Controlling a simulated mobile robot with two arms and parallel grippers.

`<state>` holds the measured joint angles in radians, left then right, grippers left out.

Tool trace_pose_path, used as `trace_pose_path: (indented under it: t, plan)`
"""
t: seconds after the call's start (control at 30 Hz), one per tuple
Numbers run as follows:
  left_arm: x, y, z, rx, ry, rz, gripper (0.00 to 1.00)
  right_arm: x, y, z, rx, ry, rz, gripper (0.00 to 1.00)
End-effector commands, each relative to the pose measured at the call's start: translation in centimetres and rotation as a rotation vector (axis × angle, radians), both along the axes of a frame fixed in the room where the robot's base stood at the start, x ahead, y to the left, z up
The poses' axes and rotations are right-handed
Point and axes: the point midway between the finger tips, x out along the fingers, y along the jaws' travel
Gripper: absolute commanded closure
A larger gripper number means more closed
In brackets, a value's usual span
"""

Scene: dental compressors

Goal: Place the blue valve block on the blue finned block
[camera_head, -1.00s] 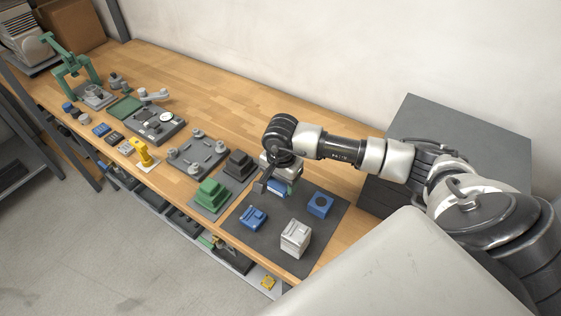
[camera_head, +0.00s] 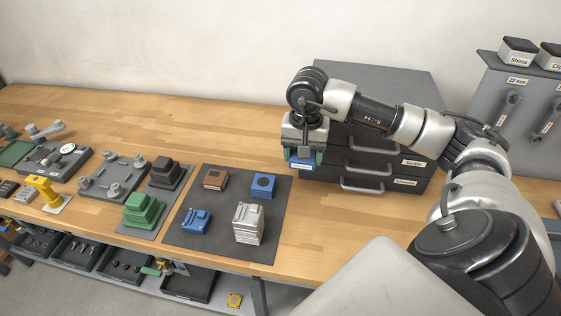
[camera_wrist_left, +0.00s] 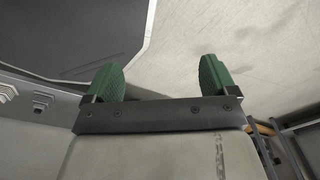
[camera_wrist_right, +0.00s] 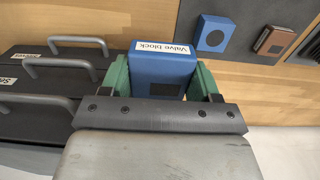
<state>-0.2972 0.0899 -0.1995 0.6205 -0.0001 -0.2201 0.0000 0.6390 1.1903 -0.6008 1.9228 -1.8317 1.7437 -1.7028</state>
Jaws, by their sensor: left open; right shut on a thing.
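My right gripper (camera_head: 303,157) is shut on the blue valve block (camera_head: 302,166), in front of the dark drawers and right of the mat. In the right wrist view the valve block (camera_wrist_right: 162,68) sits between green fingers, with a white "Valve block" label. Two blue blocks lie on the dark mat: one with raised ridges on top (camera_head: 196,221) at the front left, which looks like the finned block, and one with a round dark spot (camera_head: 263,186) at the back right. My left gripper (camera_wrist_left: 160,80) is open and empty; it is outside the head view.
The dark mat (camera_head: 222,242) also bears a brown block (camera_head: 215,178) and a silver ridged block (camera_head: 248,224). Green (camera_head: 144,209) and black (camera_head: 166,172) stepped blocks stand left of it. Drawers (camera_head: 365,150) with protruding handles stand behind the right gripper. Bare wood lies behind the mat.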

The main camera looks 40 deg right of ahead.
Motion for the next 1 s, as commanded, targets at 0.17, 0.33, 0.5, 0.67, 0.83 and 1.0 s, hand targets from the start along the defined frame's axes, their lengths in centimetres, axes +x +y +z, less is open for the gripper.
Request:
trace_pose_path:
  t: [0.17,0.33,0.5,0.67,0.83,1.0]
  plan:
    - [0.0,-0.1,-0.4,-0.002,0.000,0.001,0.13,0.5,0.0,-0.1,0.005,-0.004,0.025,0.68]
    - [-0.2,-0.9,1.1,-0.011,0.002,0.004,0.13,3.4,2.0,-1.8,0.010,-0.002,0.025,0.68]
    - [-0.3,-1.4,2.2,-0.018,0.004,0.005,0.13,6.6,4.1,-4.1,0.007,-0.002,0.024,0.68]
    - [-0.3,-1.3,2.8,-0.016,0.003,0.004,0.13,8.8,5.5,-5.9,0.005,-0.003,0.022,0.68]
    - [-0.3,-0.9,3.0,-0.012,0.004,0.003,0.13,9.6,5.9,-6.8,0.001,-0.002,0.023,0.68]
    - [-0.3,-0.8,3.9,-0.010,0.004,0.002,0.13,9.5,6.0,-8.5,0.002,0.002,0.021,0.68]
